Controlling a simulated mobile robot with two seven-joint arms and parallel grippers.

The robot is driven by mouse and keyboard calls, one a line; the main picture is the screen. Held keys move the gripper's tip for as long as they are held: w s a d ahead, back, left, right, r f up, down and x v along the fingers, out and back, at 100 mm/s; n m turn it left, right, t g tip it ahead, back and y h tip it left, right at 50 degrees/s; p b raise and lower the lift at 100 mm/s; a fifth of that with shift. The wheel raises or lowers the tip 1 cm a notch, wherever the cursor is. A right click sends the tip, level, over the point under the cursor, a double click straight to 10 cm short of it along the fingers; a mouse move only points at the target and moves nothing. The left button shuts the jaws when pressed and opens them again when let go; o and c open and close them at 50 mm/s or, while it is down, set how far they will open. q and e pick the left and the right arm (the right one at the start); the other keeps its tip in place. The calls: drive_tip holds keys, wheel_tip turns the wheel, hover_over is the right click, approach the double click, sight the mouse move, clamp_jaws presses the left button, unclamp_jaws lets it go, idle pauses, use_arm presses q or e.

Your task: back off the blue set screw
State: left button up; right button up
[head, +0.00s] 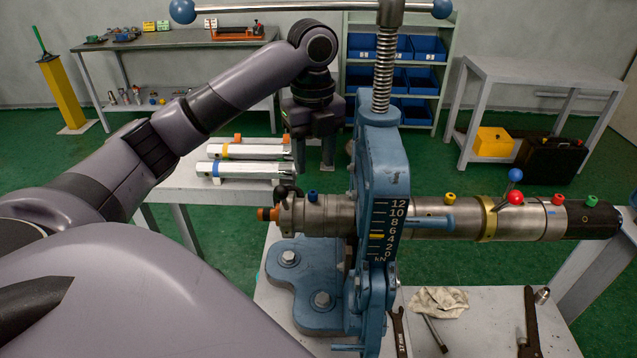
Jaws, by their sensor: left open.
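The blue set screw (312,196) is a small blue knob standing up from the top of the steel pipe assembly (330,214), left of the blue vise frame (383,165). Similar yellow (449,197), red (558,200) and green (591,201) knobs stand along the pipe to the right. My left gripper (314,167) points down above the blue screw, open, with its fingers apart and nothing between them. It looks clear of the screw; the exact gap in depth is hard to tell. My right gripper is not in view.
The vise's screw spindle (386,65) and crossbar (310,7) rise close to my left gripper's right. A lever with a blue ball (515,175) sticks up from the pipe. Wrenches (399,330) and a rag (438,301) lie on the bench. Spare pipes (240,169) lie behind.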

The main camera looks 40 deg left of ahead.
sight(313, 193)
use_arm(q)
drive_tip(key=shift+s+f, duration=0.1)
drive_tip(key=shift+f, duration=0.75)
drive_tip(key=shift+a+f, duration=0.1)
drive_tip(key=shift+f, duration=2.55)
clamp_jaws()
